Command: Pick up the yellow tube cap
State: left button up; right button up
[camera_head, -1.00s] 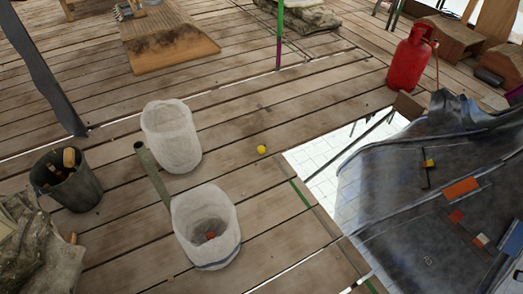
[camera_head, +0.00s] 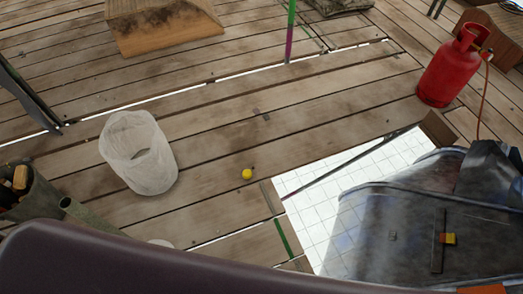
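The yellow tube cap (camera_head: 247,174) is a small round yellow thing lying on the wooden plank floor (camera_head: 290,124), near the middle of the head view. It sits just left of the corner of an opening in the floor. Neither of my grippers shows in the view, and nothing touches the cap. A dark smooth shape across the bottom left hides part of the floor in front.
A white bin (camera_head: 139,155) stands left of the cap. A dark bucket (camera_head: 33,196) is at far left. The floor opening (camera_head: 318,205) shows white tiles below. A red gas cylinder (camera_head: 450,68) stands at upper right.

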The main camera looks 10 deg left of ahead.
aim_at(247, 174)
jog(key=i+l+u, duration=0.3)
jog(key=i+l, duration=0.25)
jog(key=i, duration=0.25)
jog(key=i+l+u, duration=0.35)
jog(key=i+l, duration=0.35)
